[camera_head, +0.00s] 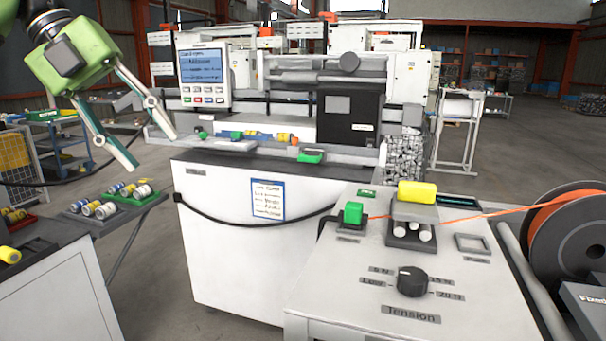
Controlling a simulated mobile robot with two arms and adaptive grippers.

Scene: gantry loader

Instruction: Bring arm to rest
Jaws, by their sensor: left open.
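My left gripper (155,137) comes in from the upper left on its green arm. Its two long fingers are spread wide apart, with nothing between them. It hangs in the air in front of the left end of the white machine (225,240), and I cannot tell its exact distance from it. My right gripper is not in view.
A side tray (150,203) with several cylindrical parts lies below the gripper. A display panel (203,78) stands behind it. At right is a tension console (350,285) with a knob (412,281), a yellow roller (417,192) and an orange cable spool (570,235).

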